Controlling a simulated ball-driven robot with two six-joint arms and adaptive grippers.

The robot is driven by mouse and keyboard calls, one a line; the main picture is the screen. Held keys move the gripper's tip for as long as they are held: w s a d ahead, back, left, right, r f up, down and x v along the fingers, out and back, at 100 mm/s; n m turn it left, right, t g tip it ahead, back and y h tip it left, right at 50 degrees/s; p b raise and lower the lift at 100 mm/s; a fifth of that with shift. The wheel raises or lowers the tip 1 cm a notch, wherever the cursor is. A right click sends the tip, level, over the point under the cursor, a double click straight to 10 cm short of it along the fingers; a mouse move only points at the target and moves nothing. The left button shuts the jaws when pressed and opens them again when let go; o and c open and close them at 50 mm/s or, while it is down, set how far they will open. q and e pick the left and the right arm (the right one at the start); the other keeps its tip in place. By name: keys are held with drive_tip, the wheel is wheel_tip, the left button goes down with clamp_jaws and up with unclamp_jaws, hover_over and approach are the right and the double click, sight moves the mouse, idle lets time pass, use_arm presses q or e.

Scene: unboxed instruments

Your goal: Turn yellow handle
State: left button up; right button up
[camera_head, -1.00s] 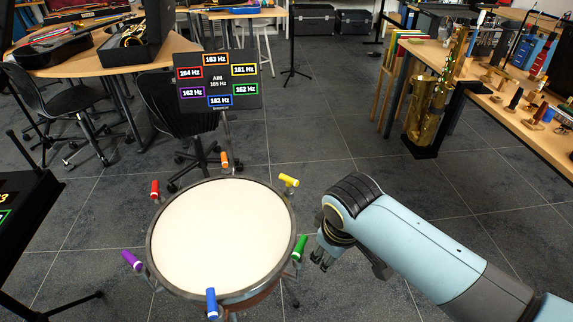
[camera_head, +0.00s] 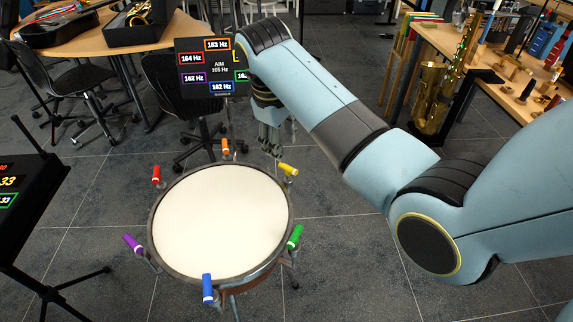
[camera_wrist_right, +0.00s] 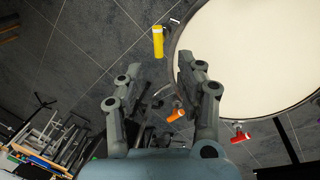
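The yellow handle (camera_head: 288,170) sits on the far right rim of a white-topped drum (camera_head: 222,220). My right gripper (camera_head: 271,151) hangs just above and behind the yellow handle in the head view, apart from it. In the right wrist view, the gripper's two fingers (camera_wrist_right: 157,70) are spread apart with nothing between them. The yellow handle (camera_wrist_right: 158,42) shows past the fingertips, beside the drum's rim. My left gripper is not in view.
Other rim handles are orange (camera_head: 225,147), red (camera_head: 156,175), purple (camera_head: 133,243), blue (camera_head: 208,289) and green (camera_head: 295,237). A display (camera_head: 205,67) reading Hz values, with "AIM 165 Hz", stands behind the drum, its right side partly hidden by my arm.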

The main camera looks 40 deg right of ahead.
sight(287, 166)
drive_tip(key=f, duration=0.3)
drive_tip(key=d+f+b, duration=0.1)
drive_tip(key=f, duration=0.2)
drive_tip(key=w+d+f, duration=0.1)
drive_tip(key=f, duration=0.3)
drive_tip(key=shift+w, duration=0.1)
clamp_jaws()
drive_tip(key=shift+r, duration=0.1)
